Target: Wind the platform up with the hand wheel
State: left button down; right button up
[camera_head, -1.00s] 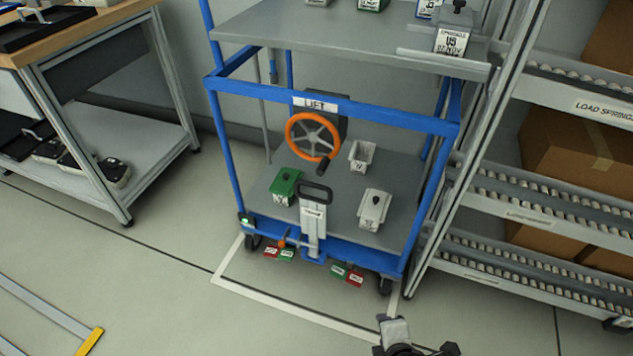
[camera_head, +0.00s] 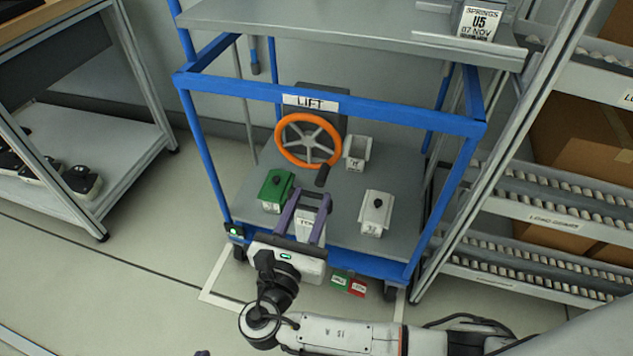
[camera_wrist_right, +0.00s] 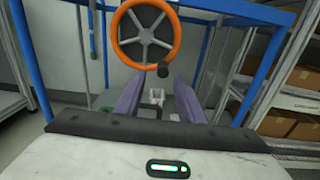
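The orange hand wheel (camera_head: 335,150) with grey spokes is mounted below the LIFT label (camera_head: 311,103) on the blue-framed cart. Its dark knob (camera_head: 322,176) is at the lower right of the rim. The wheel and knob (camera_wrist_right: 164,70) also show in the right wrist view. The grey upper platform (camera_head: 330,30) is above the frame. My right gripper (camera_head: 310,198) is open, its purple fingers pointing toward the wheel, below the knob in the picture. No object is gripped between them (camera_wrist_right: 158,95). A small dark tip (camera_head: 202,353) at the bottom edge may be my left gripper.
A box labelled U5 (camera_head: 478,20) sits on the upper platform. A roller rack (camera_head: 545,190) stands close on the right, a workbench (camera_head: 130,90) on the left.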

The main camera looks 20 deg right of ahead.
aim_at(317, 183)
jog(key=b+x, duration=0.1)
jog(key=x, duration=0.4)
jog(key=shift+w+d, duration=0.25)
jog(key=shift+w, duration=0.05)
grip_shut()
